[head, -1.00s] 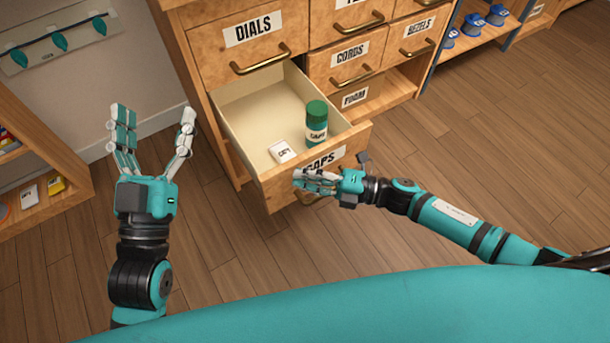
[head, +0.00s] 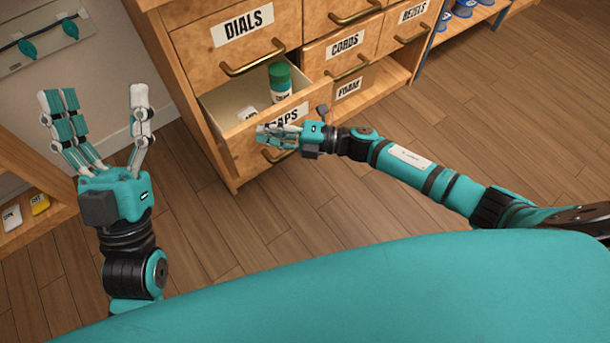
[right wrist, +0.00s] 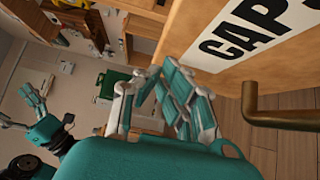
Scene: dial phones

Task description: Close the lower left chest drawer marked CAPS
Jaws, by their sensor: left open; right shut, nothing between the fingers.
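The CAPS drawer (head: 238,149) is the lower left chest drawer and stands partly open. A bottle with a green lid (head: 280,80) and a small white box (head: 247,113) are inside it. My right gripper (head: 262,134) is shut and empty, at the drawer's front and covering part of its label. In the right wrist view the fingers (right wrist: 180,95) lie close to the drawer front, beside the CAPS label (right wrist: 255,35) and brass handle (right wrist: 285,118). I cannot tell if they touch it. My left gripper (head: 105,115) is open and empty, left of the chest.
The DIALS drawer (head: 240,40) above is closed, as are the CORDS drawer (head: 345,52) and BEZELS drawer (head: 408,25). A low wooden shelf (head: 30,190) stands at the left. The floor (head: 330,205) before the chest is clear.

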